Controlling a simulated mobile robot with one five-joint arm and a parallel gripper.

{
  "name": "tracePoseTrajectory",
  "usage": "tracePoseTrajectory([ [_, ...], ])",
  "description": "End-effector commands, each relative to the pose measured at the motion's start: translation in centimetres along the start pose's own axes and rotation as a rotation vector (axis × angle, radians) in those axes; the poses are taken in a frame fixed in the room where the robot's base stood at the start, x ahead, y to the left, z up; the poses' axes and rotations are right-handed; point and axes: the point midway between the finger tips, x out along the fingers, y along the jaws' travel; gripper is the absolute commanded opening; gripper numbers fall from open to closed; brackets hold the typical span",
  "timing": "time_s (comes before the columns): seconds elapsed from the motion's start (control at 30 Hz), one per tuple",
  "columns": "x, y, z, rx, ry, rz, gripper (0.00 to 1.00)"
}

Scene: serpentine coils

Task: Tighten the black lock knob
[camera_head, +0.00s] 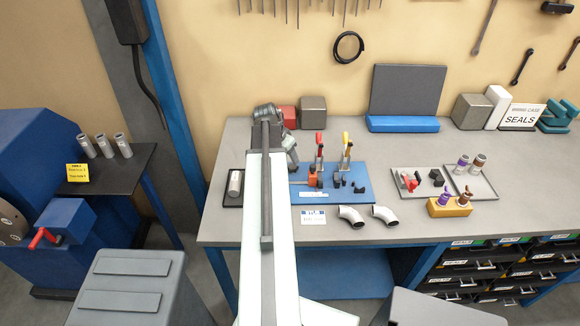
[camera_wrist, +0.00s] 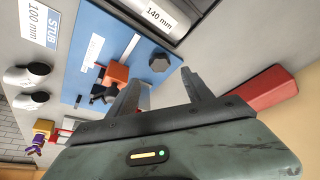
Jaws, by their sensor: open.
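The black lock knob (camera_wrist: 159,62) shows in the wrist view on the blue fixture plate (camera_wrist: 88,35), between the orange block (camera_wrist: 117,75) and the grey tube marked 140 mm. My gripper (camera_wrist: 160,82) is open and empty. Its two fingertips point toward the plate, one on each side of the knob's line of view; I cannot tell how far above the knob they are. In the head view my arm covers the left end of the blue plate (camera_head: 345,196), and I cannot make out the knob there. My gripper (camera_head: 290,155) is partly hidden behind the arm.
Two toggle clamps with red (camera_head: 319,140) and yellow (camera_head: 346,142) handles stand at the plate's back. Two elbow pipes (camera_head: 352,216) lie in front. A red block (camera_wrist: 262,90) is beside my gripper. The grey bench (camera_head: 450,228) is clear between plate and right trays.

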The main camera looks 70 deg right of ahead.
Motion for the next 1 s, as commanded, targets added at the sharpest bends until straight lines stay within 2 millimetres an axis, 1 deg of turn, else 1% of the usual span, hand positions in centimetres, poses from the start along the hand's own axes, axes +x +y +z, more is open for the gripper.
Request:
tracePoseTrajectory([
  [0.17, 2.4, -0.1, 0.2, 0.001, 0.0, 0.0, 0.59],
  [0.3, 5.1, 0.0, 0.2, 0.002, 0.0, 0.0, 0.59],
  [0.43, 7.2, 0.0, 0.2, 0.002, 0.0, 0.0, 0.59],
  [0.53, 7.8, 0.0, 0.1, 0.001, 0.0, 0.0, 0.59],
  [0.77, 7.6, 0.1, -0.1, 0.001, 0.0, 0.0, 0.59],
  [0.8, 7.6, 0.1, -0.1, 0.002, 0.0, 0.0, 0.53],
  [0.87, 7.6, 0.1, -0.1, 0.002, 0.0, 0.0, 0.36],
  [0.9, 7.6, 0.1, -0.1, 0.002, 0.0, 0.0, 0.25],
  [1.0, 7.6, 0.1, -0.1, 0.002, 0.0, 0.0, 0.0],
])
